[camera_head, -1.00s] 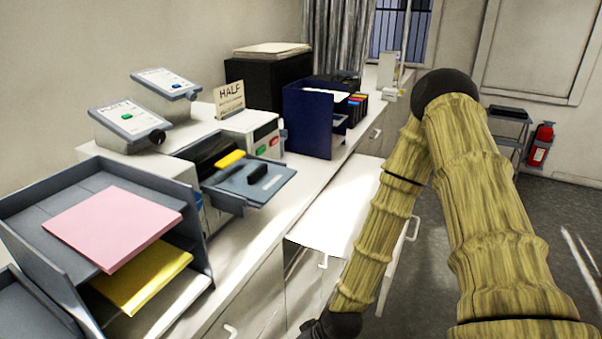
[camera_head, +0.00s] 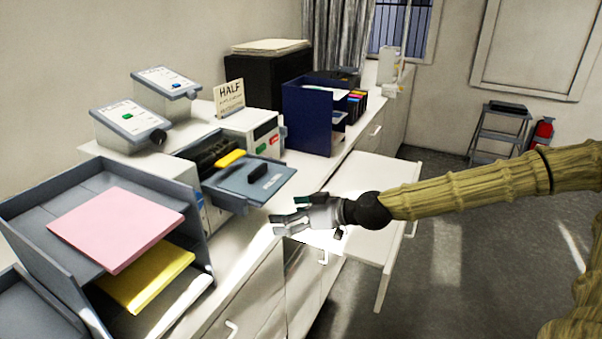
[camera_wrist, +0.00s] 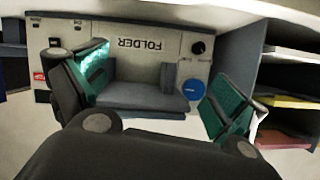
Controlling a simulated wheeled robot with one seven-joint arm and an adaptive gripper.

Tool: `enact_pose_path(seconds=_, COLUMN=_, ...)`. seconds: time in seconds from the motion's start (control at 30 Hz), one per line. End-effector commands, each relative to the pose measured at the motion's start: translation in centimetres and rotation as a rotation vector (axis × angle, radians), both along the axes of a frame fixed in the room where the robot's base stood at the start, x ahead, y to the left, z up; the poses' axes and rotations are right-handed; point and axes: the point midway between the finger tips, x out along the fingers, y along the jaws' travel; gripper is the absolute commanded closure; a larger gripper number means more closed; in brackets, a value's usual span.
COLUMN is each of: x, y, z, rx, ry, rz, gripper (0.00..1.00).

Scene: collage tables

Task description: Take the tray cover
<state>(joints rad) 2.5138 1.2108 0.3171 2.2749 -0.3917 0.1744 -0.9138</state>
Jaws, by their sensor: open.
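The tray cover seems to be the blue-grey plate (camera_head: 262,184) with a black block-shaped handle (camera_head: 257,172), sticking out from the front of the white machine. In the wrist view, the machine's front (camera_wrist: 140,65) is marked FOLDER, and a grey tray part (camera_wrist: 145,98) juts out between my fingers. Whether this is the cover or the tray under it I cannot tell. My gripper (camera_head: 280,215) is open and empty, just in front of the plate and apart from it in the head view. Its green-padded fingers also show in the wrist view (camera_wrist: 155,92).
A grey shelf unit (camera_head: 190,232) with a pink stack (camera_head: 115,228) and a yellow stack (camera_head: 148,275) stands at the left. A navy file holder (camera_head: 300,118) stands behind. An open drawer (camera_head: 365,185) juts out at the right. Floor (camera_head: 450,260) is clear.

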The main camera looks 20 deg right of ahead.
Motion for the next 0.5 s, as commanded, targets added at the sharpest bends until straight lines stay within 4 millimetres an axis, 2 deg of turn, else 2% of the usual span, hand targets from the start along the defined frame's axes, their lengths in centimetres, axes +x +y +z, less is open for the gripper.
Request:
enact_pose_path(seconds=0.03, x=0.4, y=-0.8, z=1.9, rx=0.007, ry=-0.047, rz=-0.002, gripper=0.04)
enact_pose_path(seconds=0.2, x=1.1, y=-2.7, z=6.6, rx=0.006, ry=-0.181, rz=0.009, gripper=0.04)
enact_pose_path(seconds=0.3, x=1.3, y=-3.6, z=8.5, rx=0.003, ry=-0.235, rz=0.011, gripper=0.04)
enact_pose_path(seconds=0.5, x=1.3, y=-4.3, z=10.1, rx=-0.002, ry=-0.284, rz=0.013, gripper=0.04)
